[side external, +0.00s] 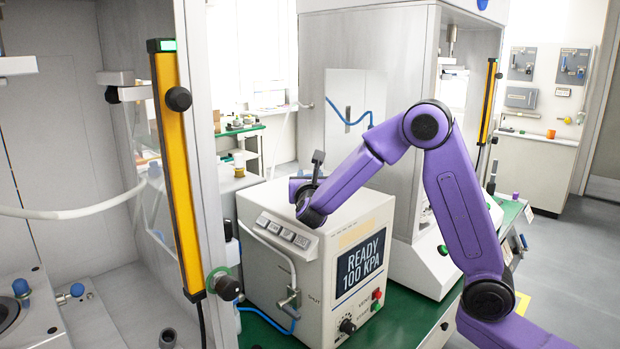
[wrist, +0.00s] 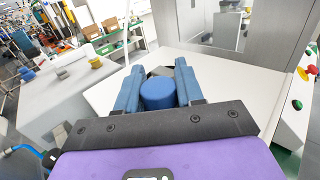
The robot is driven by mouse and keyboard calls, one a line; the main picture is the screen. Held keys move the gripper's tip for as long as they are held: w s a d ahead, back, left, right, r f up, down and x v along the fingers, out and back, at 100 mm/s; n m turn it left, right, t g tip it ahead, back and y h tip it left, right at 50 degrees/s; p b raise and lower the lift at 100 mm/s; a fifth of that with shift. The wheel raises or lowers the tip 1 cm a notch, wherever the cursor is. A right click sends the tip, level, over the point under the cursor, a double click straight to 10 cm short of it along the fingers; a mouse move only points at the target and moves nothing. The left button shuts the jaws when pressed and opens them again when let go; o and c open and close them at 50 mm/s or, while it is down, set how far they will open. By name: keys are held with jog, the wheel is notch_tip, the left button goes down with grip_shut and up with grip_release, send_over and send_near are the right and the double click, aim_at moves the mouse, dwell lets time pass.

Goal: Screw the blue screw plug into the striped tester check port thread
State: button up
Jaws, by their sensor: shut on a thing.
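The blue screw plug (wrist: 158,93) shows as a round blue cylinder in the wrist view. My gripper (wrist: 158,70) is shut on it, with one blue finger on each side. Its lower end and thread are hidden. In the side view the tester (side external: 262,268) is a pale box with a screen reading "READY 100 KPA". The end of my arm is low over the back of its top, and the fingers and plug are hidden there. I cannot make out the striped check port thread, nor whether the plug touches it.
A yellow-and-black post (side external: 178,175) stands at the left front. A grey press cabinet (side external: 370,60) stands behind the tester. The green bench top (side external: 262,332) carries a blue hose. In the wrist view a pale box (wrist: 60,97) with a yellow knob (wrist: 96,63) lies to the left.

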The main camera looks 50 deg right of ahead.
jog(key=shift+f, duration=1.35)
jog(key=o, duration=1.1)
jog(key=shift+a, duration=0.1)
jog(key=v, duration=1.7)
jog(key=shift+s, duration=0.15)
